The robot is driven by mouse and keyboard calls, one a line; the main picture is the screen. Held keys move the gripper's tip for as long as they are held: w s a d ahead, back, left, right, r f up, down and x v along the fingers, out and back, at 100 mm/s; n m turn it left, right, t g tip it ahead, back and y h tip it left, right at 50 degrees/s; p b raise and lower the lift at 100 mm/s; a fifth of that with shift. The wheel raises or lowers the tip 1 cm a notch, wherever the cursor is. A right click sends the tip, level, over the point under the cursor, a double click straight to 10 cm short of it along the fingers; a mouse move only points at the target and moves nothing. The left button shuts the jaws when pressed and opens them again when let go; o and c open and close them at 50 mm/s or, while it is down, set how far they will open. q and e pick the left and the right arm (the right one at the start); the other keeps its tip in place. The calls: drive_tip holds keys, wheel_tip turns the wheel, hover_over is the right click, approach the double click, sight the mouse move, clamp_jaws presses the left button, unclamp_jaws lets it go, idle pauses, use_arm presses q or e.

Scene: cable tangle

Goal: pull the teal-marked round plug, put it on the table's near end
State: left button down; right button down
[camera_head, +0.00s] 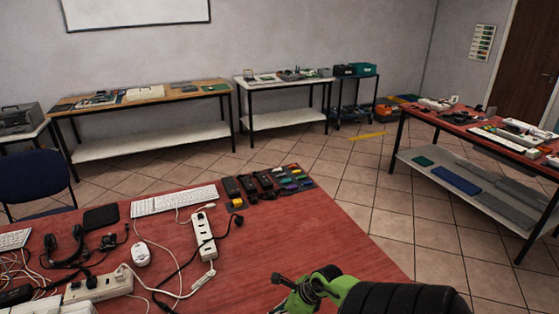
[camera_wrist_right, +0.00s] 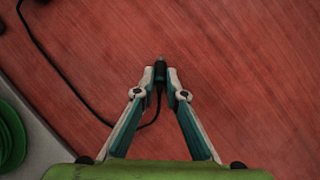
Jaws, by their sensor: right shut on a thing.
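My right gripper (camera_wrist_right: 160,76) is shut on a small dark round plug (camera_wrist_right: 160,69) with a metal tip, gripped between the fingertips. A teal mark on it is hard to make out at this size. A black cable (camera_wrist_right: 72,88) runs from the plug, curving under the gripper and away to the upper left over the red tabletop. In the head view my right gripper (camera_head: 284,284) is low in the picture, over the bare front right part of the red table (camera_head: 310,240). My left gripper is not in view.
A keyboard (camera_head: 174,200) and several black adapters (camera_head: 249,186) lie at the back. The table's right part is clear.

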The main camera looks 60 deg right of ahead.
drive_tip(key=c, duration=2)
unclamp_jaws()
drive_tip(key=v, duration=1.2)
drive_tip(key=shift+r, duration=0.1)
